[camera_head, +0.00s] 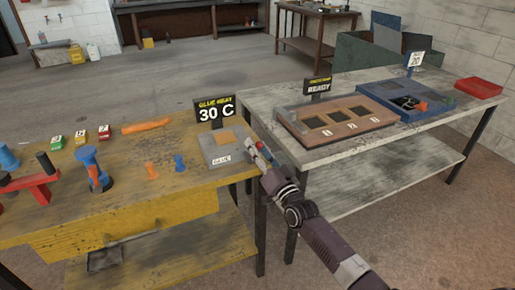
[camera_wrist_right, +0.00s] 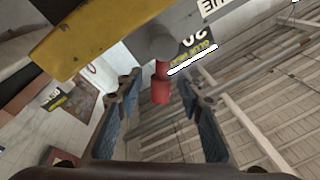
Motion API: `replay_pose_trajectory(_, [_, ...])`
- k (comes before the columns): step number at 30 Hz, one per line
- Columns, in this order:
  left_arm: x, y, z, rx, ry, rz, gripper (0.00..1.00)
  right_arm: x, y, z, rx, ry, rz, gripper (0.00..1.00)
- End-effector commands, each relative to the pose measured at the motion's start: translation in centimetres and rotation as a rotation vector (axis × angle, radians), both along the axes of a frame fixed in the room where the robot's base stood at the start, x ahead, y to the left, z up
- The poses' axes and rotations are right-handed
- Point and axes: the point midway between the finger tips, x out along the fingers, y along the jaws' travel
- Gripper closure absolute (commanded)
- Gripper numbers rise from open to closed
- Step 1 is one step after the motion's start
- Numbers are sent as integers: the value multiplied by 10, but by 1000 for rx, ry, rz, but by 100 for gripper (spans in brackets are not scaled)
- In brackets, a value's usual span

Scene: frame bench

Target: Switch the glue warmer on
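The glue warmer (camera_head: 222,152) is a grey box with an orange patch on top and a "GLUE" label, at the right end of the yellow bench. Its sign (camera_head: 215,113) reads "GLUE HEAT 30 C". A red-tipped lever (camera_wrist_right: 160,90) on a grey stub shows in the wrist view. My right gripper (camera_wrist_right: 162,112) is open, with its blue-padded fingers on either side of the red tip and gaps to both. In the head view my right gripper (camera_head: 260,157) is just right of the warmer, partly hiding the lever. My left gripper is out of view.
Orange and blue pieces (camera_head: 152,170) and a red stand (camera_head: 38,182) are on the yellow bench (camera_head: 110,215). A grey table (camera_head: 270,130) to the right carries a brown slotted panel (camera_head: 335,122) and a blue tray (camera_head: 405,112). A gap separates the benches.

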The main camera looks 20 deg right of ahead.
Motion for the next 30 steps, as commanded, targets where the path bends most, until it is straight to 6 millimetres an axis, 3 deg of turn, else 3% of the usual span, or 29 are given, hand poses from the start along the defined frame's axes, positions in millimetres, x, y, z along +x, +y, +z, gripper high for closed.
replay_pose_trajectory(11, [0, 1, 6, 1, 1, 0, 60, 0, 3, 6, -90, -4, 0, 65])
replay_pose_trajectory(20, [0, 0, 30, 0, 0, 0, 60, 0, 26, 15, -564, -10, 2, 65])
replay_pose_trajectory(30, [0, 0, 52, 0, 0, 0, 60, 0, 50, 7, -1074, -13, 3, 65])
